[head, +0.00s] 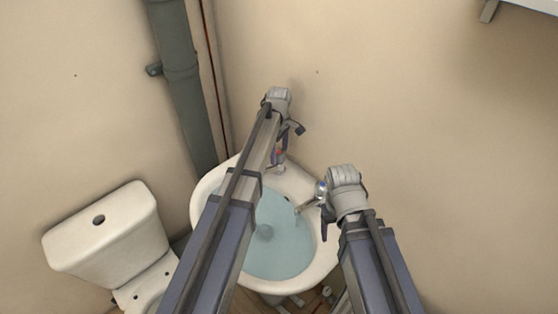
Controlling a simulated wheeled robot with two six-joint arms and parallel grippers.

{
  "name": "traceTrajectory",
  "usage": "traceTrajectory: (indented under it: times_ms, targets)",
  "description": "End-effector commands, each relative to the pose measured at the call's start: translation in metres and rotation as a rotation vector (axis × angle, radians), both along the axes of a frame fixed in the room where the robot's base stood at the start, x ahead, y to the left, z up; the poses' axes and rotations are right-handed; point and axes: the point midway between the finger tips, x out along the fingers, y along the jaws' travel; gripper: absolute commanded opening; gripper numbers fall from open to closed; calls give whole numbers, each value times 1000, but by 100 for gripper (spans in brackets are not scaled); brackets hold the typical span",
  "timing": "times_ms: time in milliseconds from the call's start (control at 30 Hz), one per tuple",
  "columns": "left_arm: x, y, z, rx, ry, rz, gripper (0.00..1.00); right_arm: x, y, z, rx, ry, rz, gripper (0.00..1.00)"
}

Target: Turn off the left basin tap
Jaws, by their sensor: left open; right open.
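The basin (326,262) is white and holds blue-tinted water (283,258). The left basin tap (280,167) stands on the back rim, with a red mark near its top. My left gripper (286,138) is open at the top of this tap, and its arm hides part of the tap and rim. I cannot tell whether the fingers touch the handle. The right tap (308,205) has a blue mark and a metal spout over the water. My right gripper (326,208) is open beside this tap, and I cannot tell if it touches.
A white toilet cistern (105,232) and toilet stand left of the basin. A thick grey pipe (178,75) runs down the wall near the corner, with a thin brown pipe (212,75) beside it. A white shelf-like edge with a bracket (489,11) shows at upper right. The right wall is otherwise bare.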

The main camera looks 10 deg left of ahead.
Motion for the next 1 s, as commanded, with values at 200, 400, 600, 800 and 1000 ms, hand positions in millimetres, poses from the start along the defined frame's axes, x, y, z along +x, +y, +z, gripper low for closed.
traceTrajectory:
  times_ms: [200, 400, 600, 800, 1000]
  targets:
    - [0, 0, -15, 0, 0, 0, 90, 0, 0, -15, 0, 0, 0, 72]
    - [0, 0, -14, 0, 0, 0, 90, 0, 0, -14, 0, 0, 0, 72]
    - [0, 0, -14, 0, 0, 0, 70, 0, 0, -14, 0, 0, 0, 72]
    - [0, 0, -14, 0, 0, 0, 48, 0, 0, -14, 0, 0, 0, 72]
    - [0, 0, -14, 0, 0, 0, 25, 0, 0, -14, 0, 0, 0, 72]
